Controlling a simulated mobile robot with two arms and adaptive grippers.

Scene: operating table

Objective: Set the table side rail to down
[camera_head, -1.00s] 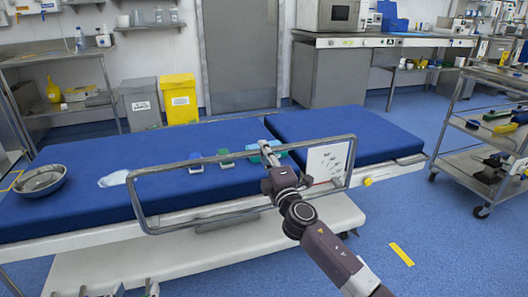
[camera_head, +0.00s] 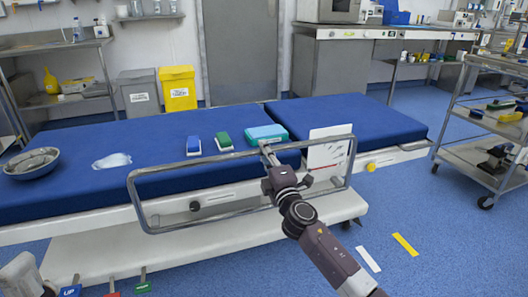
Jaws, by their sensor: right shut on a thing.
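The side rail (camera_head: 138,205) is a grey metal loop along the near side of the operating table (camera_head: 90,229). Its top bar runs in front of the blue mattress side, below the objects on the mattress, and its lower bar hangs in front of the white base. My right gripper (camera_head: 267,150) is shut on the top bar, right of its middle, and partly hides it. My right arm comes in from the lower right. My left gripper is not in view.
On the mattress lie a metal bowl (camera_head: 31,164), a white cloth (camera_head: 112,161), a blue item (camera_head: 193,146), a green item (camera_head: 224,141) and a teal box (camera_head: 266,135). A white card (camera_head: 328,152) stands by the rail's right end. A trolley (camera_head: 480,152) stands right. Foot pedals (camera_head: 143,284) show below.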

